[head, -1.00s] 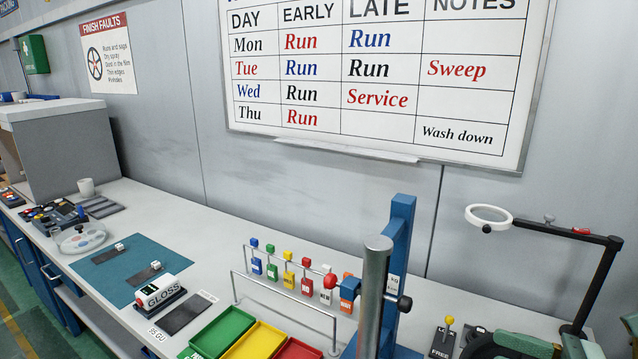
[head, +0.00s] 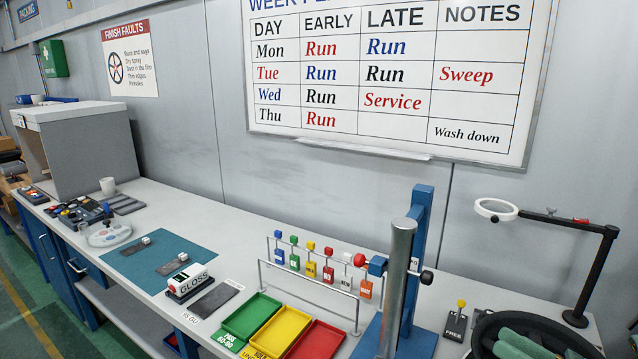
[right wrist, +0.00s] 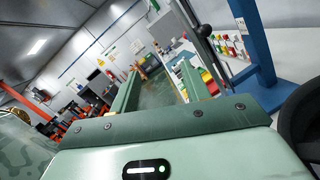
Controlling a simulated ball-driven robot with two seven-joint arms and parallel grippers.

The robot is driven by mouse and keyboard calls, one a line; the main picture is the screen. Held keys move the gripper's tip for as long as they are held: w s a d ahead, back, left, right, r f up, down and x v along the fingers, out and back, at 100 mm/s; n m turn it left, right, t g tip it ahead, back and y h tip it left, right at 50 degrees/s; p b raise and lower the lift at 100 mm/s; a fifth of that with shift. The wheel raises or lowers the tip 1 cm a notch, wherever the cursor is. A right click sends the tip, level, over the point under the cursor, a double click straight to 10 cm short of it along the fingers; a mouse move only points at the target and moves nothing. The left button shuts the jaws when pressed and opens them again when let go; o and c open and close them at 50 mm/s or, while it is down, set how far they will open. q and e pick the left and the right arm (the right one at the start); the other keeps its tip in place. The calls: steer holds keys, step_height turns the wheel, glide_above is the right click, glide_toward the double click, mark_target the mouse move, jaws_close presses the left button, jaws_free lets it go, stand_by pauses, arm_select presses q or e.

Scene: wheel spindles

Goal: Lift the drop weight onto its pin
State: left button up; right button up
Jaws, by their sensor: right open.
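A blue stand (head: 423,210) holds an upright steel cylinder (head: 400,270) in front of its post. A red ball (head: 359,260) and a black knob (head: 426,277) stick out either side of the cylinder. I cannot tell which of these parts is the drop weight or its pin. The stand (right wrist: 262,45) also shows at the upper right of the right wrist view. My right gripper (head: 503,341) shows low at the right, in front of the stand and to its right. In the right wrist view the gripper (right wrist: 160,82) is open and empty. My left gripper is out of view.
Green (head: 250,318), yellow (head: 279,334) and red (head: 316,343) trays lie left of the stand. A rack (head: 310,280) of coloured tags stands behind them. A ring magnifier (head: 496,210) on a black arm and a dark round object (head: 585,335) are at the right.

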steer(key=s+d+f+m+h, duration=0.25)
steer(key=f+m+h, duration=0.55)
steer(key=m, duration=0.6)
steer(key=s+d+f+m+h, duration=0.1)
steer(key=d+f+m+h, duration=0.2)
steer(key=f+m+h, duration=0.6)
steer(key=s+a+f+m+g, duration=0.55)
steer(key=s+m+g, duration=0.25)
steer(key=m, duration=0.2)
steer(key=s+a+f+g+y+b, duration=0.1)
steer(key=s+a+f, duration=0.1)
steer(key=f, duration=1.1)
steer(key=s+a+f+g+y+b, duration=0.1)
steer(key=s+f, duration=0.1)
steer(key=f, duration=1.2)
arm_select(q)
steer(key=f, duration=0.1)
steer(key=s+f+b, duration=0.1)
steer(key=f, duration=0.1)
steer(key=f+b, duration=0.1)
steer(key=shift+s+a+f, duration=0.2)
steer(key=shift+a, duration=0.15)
arm_select(e)
steer(key=s+f+m+g+y, duration=0.1)
steer(key=s+f+m+g, duration=0.2)
steer(key=s+f, duration=1.5)
steer(key=shift+s+a+y, duration=0.15)
steer(key=shift+s+y, duration=0.15)
steer(key=shift+s, duration=0.8)
